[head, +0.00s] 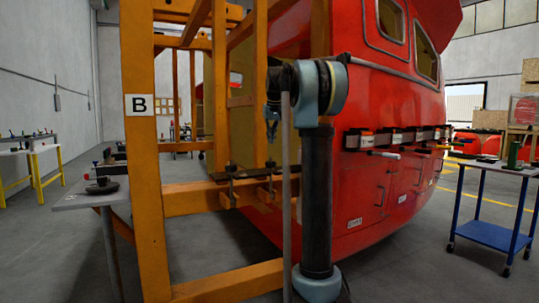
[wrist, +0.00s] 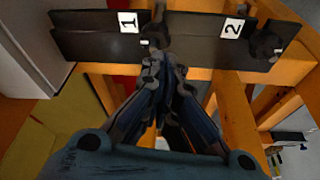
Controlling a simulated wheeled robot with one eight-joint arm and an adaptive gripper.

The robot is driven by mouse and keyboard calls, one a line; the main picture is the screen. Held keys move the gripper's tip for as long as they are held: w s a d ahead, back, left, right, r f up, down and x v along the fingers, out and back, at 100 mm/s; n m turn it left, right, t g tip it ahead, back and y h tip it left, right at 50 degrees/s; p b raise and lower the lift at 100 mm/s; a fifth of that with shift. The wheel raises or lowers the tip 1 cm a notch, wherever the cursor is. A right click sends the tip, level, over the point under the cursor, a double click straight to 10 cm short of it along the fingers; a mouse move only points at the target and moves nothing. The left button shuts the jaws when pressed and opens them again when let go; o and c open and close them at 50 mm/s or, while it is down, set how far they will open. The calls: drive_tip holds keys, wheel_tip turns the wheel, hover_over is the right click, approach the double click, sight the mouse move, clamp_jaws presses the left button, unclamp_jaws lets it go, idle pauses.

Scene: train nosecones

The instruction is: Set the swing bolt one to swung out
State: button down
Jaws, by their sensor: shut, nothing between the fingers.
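In the wrist view, a dark plate with a white "1" label (wrist: 128,22) carries swing bolt one (wrist: 158,28), a dark bolt beside the label. My gripper (wrist: 160,62) is shut and empty, its tips close in front of this bolt in the picture. Whether they touch it I cannot tell. In the head view my gripper (head: 271,132) points down above the dark bolt fittings on the orange beam. One fitting (head: 268,170) lies nearly below it. The number labels cannot be read there, and the bolt's exact angle is unclear.
A second bolt (wrist: 265,45) sits beside the "2" label (wrist: 232,28). An orange frame (head: 143,190) with a "B" sign stands around the red nosecone (head: 395,120). A grey table (head: 92,197) is at left and a blue cart (head: 492,232) at right.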

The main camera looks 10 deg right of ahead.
drive_tip(key=w+r, duration=0.1)
drive_tip(key=w, duration=0.7)
drive_tip(key=shift+r, duration=0.35)
drive_tip(key=shift+f, duration=0.1)
drive_tip(key=x, duration=1)
drive_tip(key=shift+s+d, duration=0.15)
drive_tip(key=shift+s, duration=0.95)
drive_tip(key=shift+s+d, duration=0.1)
drive_tip(key=shift+s, duration=0.8)
